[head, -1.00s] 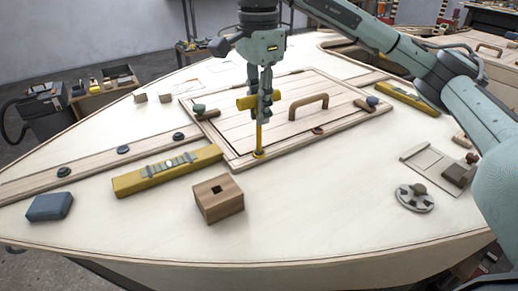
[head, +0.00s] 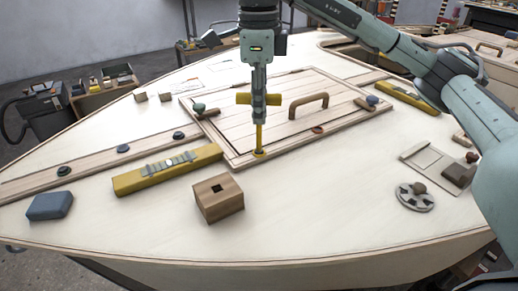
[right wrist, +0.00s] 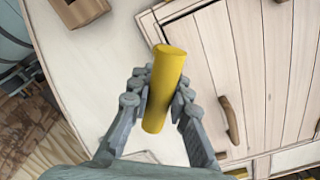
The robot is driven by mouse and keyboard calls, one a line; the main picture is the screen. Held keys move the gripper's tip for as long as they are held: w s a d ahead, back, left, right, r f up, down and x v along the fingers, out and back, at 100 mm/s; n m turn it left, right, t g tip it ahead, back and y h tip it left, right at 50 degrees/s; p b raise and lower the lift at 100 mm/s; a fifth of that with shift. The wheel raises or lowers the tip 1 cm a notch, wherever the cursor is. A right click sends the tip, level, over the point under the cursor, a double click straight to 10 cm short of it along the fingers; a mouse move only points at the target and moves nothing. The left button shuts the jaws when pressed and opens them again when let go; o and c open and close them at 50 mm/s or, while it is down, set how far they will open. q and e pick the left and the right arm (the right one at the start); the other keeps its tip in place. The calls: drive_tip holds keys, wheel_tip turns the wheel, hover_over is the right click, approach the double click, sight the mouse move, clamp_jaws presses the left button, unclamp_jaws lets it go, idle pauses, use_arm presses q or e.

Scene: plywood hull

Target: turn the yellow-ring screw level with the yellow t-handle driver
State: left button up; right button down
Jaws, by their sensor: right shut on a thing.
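My right gripper (head: 259,104) is shut on the yellow t-handle driver (head: 258,136) and holds it upright. The driver's crossbar shows between my fingers in the right wrist view (right wrist: 165,85). The driver's lower end meets the yellow-ring screw (head: 259,153) at the near corner of the hatch frame. The screw's head is mostly hidden under the driver tip, so I cannot tell if it is level. My left gripper is not in view.
A wooden block with a square hole (head: 218,199) stands in front, left of the driver. A yellow spirit level (head: 167,170) lies at left. The hatch handle (head: 308,105) rises right of the driver. A grey disc (head: 414,197) lies at right. The deck's front middle is clear.

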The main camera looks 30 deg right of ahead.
drive_tip(key=m, duration=0.4)
drive_tip(key=shift+m, duration=0.8)
drive_tip(key=m, duration=0.4)
drive_tip(key=shift+m, duration=0.3)
drive_tip(key=shift+r, duration=0.5)
